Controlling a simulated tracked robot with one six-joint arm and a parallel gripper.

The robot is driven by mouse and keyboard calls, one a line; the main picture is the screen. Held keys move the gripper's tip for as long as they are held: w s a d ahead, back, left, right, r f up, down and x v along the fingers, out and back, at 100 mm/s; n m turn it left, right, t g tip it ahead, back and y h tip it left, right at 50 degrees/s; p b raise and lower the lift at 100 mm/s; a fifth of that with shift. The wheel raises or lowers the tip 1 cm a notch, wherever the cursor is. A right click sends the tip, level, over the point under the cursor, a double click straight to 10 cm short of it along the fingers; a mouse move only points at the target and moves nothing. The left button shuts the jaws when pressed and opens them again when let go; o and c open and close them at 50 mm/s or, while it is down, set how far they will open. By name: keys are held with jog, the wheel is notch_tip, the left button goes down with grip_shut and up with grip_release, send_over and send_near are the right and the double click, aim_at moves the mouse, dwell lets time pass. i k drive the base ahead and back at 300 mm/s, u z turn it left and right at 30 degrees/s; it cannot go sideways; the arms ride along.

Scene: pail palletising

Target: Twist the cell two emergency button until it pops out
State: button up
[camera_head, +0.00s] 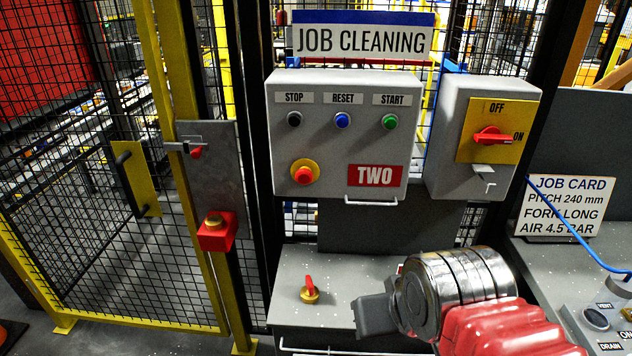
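The cell two emergency button (304,175) is a red knob on a yellow ring, low on the left of the grey control box (335,190). A red "TWO" label is to its right. Whether the button is pressed in or out is not clear. My gripper (366,316) is a grey block in front of the metal wrist, at the lower middle. It is below and right of the button, well apart from it, over the grey bench. Its fingers do not show clearly, so I cannot tell whether it is open, and no object shows in it.
Stop, reset and start buttons (342,120) line the box's top, and a handle bar runs under it. A red OFF/ON switch (493,136) is at right. A red-handled valve (310,290) stands on the bench. A blue hose (575,232) hangs at right. Mesh fence fills the left.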

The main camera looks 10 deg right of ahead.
aim_at(303, 176)
jog(key=z, duration=0.45)
jog(key=k, duration=1.2)
jog(key=u, duration=1.2)
jog(key=i, duration=1)
